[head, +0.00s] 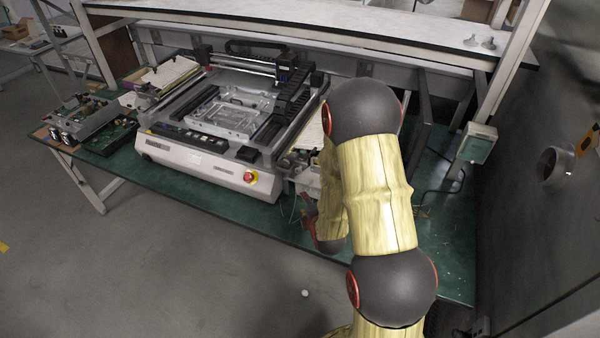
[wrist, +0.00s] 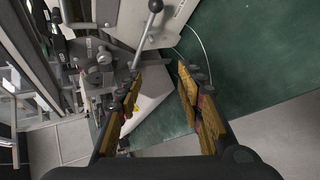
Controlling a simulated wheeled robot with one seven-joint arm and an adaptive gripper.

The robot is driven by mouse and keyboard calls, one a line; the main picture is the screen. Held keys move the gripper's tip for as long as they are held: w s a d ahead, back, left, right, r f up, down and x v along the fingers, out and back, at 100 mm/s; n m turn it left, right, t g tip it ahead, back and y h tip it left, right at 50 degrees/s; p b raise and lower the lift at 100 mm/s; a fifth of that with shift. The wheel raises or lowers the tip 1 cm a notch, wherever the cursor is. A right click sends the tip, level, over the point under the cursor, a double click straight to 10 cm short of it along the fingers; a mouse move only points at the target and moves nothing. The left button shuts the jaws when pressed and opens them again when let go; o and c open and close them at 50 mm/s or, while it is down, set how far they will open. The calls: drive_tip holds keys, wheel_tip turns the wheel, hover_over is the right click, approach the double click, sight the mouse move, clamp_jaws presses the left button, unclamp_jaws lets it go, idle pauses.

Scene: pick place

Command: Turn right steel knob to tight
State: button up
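My gripper (wrist: 160,80) is open, with its two yellow-and-dark fingers apart and nothing between them in the wrist view. A steel lever with a black ball end (wrist: 155,6) stands just beyond the left fingertip; I cannot tell if they touch. Round steel parts (wrist: 104,56) of a small grey machine lie to the left of the fingers. I cannot tell which of these is the right steel knob. In the head view my arm hides most of this machine and the gripper's fingertips.
A large white-and-black machine (head: 200,158) with a red stop button (head: 250,177) fills the green bench's middle. Circuit boards (head: 85,120) lie at the left. Two small metal pieces (head: 480,43) sit on the white shelf (head: 350,28). The bench's right part (head: 455,255) is mostly clear.

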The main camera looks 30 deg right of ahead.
sight(299, 172)
wheel_tip(299, 172, up, 6)
drive_tip(key=w+d+n+t+h, duration=0.1)
drive_tip(key=w+n+t, duration=0.2)
drive_tip(key=n+t, duration=0.15)
drive_tip(key=shift+n+g, duration=0.35)
drive_tip(key=shift+g, duration=0.1)
drive_tip(key=x, duration=0.7)
drive_tip(key=shift+w+f, duration=0.1)
drive_tip(key=shift+f, duration=0.05)
drive_tip(key=shift+c, duration=0.7)
drive_tip(key=c, duration=0.7)
clamp_jaws()
